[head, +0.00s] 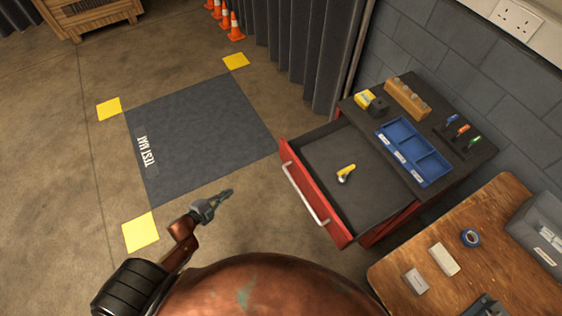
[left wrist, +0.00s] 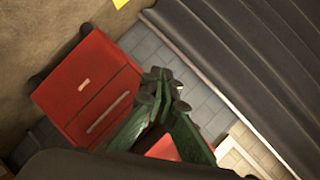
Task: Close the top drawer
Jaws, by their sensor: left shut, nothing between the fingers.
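The red top drawer (head: 318,197) is pulled well out of its dark-topped cabinet in the head view, with a pale bar handle (head: 305,193) across its front. A yellow and black item (head: 346,173) lies inside it. My left gripper (head: 226,194) is shut and empty, over the floor to the left of the drawer front and apart from the handle. In the left wrist view its green fingers (left wrist: 164,84) are together, with red cabinet surfaces (left wrist: 85,85) beyond. My right gripper is not seen.
On the cabinet top are a blue divided tray (head: 414,150), a wooden block (head: 407,98) and small tools. A wooden bench (head: 400,275) with several items stands at the lower right. A dark curtain (head: 310,60) hangs behind. The test mat (head: 195,130) on the left is clear.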

